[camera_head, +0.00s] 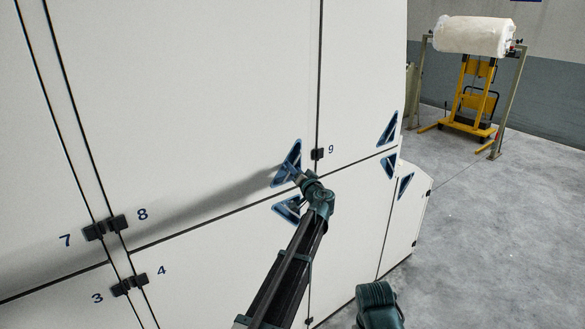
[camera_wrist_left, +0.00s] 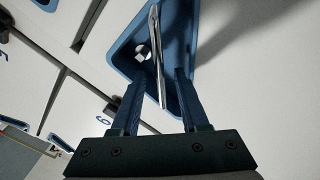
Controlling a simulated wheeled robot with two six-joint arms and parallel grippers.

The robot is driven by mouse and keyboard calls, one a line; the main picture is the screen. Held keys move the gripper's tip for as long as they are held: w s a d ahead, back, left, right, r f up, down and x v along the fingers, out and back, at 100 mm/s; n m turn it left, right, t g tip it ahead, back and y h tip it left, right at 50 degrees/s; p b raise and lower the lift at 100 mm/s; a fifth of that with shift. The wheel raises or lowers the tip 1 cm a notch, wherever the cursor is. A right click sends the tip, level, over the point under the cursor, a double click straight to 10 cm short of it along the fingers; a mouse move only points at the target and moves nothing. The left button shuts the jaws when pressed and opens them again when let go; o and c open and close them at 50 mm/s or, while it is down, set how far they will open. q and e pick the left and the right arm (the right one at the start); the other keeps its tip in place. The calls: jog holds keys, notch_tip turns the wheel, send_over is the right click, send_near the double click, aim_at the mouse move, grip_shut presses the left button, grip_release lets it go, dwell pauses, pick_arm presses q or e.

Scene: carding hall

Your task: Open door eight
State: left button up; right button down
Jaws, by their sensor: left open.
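Door eight (camera_head: 200,100) is a large off-white panel with a blue "8" by its black hinge (camera_head: 117,223) at lower left. It looks flush with its neighbours. Its blue triangular handle recess (camera_head: 291,158) is at the lower right corner. My left gripper (camera_head: 299,176) is at this recess and partly covers it. In the left wrist view, the open left fingers (camera_wrist_left: 161,80) reach into the blue recess (camera_wrist_left: 128,52), with a thin metal handle bar (camera_wrist_left: 156,45) between them. Contact with the bar cannot be told. My right gripper is not in view.
Door nine (camera_head: 360,80) adjoins on the right, its hinge (camera_head: 317,154) close to my gripper. A lower door's blue recess (camera_head: 288,209) lies just below. A yellow lift stand (camera_head: 475,95) with a white roll (camera_head: 473,35) stands back right. The grey floor (camera_head: 500,230) at right is clear.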

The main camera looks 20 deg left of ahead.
pick_arm(q)
jog(key=shift+x, duration=0.9)
grip_shut()
dwell(0.9)
